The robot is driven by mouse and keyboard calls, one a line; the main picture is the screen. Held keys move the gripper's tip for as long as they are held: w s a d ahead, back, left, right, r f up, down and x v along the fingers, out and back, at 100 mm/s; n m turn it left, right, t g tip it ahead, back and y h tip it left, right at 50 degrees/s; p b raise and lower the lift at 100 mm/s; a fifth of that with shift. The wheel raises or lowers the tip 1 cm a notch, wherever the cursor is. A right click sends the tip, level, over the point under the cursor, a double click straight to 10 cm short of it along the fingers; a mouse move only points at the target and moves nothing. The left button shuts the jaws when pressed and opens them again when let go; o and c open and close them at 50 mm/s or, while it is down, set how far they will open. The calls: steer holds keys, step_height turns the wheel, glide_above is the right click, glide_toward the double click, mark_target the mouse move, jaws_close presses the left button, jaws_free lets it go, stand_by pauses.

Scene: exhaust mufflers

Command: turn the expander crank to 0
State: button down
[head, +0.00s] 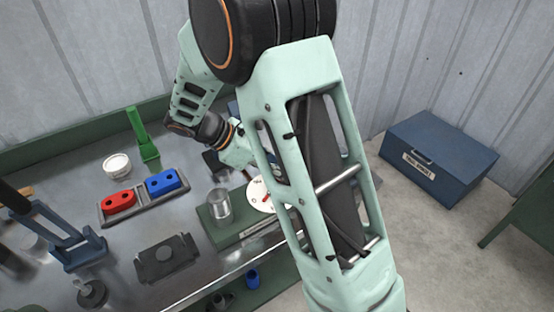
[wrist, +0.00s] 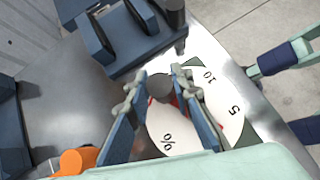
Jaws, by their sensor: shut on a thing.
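The expander's white dial (wrist: 210,112) shows in the wrist view with the marks 5, 10 and % readable. A red part shows on the dial beside the dark grey round crank knob (wrist: 160,88). My gripper (wrist: 159,84) is shut on this knob, with one finger on each side. In the head view the dial (head: 258,197) sits on the green expander base (head: 228,232) beside a metal cylinder (head: 220,206). My arm hides part of the dial and the fingertips there. The 0 mark and the exact pointer reading cannot be made out.
A dark blue block-shaped fixture (wrist: 125,35) stands close to the fingers. On the bench are a tray with a red block (head: 119,202) and a blue block (head: 162,182), a white tub (head: 116,165) and a green stand (head: 142,135). A blue chest (head: 440,160) stands on the floor.

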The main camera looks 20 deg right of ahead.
steer(key=shift+s+d+m+g+y+p, duration=0.15)
steer(key=shift+s+m+g+p, duration=0.1)
steer(key=shift+m+g+p, duration=0.45)
steer(key=shift+s+d+m+g+y+p, duration=0.25)
steer(key=shift+m+g, duration=0.25)
steer(key=shift+m, duration=0.45)
steer(key=shift+s+d+m+g+y+p, duration=0.1)
steer(key=shift+s+m+g+p, duration=0.2)
steer(key=shift+m+g+p, duration=0.4)
steer(key=shift+m, duration=0.25)
steer(key=c, duration=1.7)
jaws_free()
steer(key=v, duration=1.2)
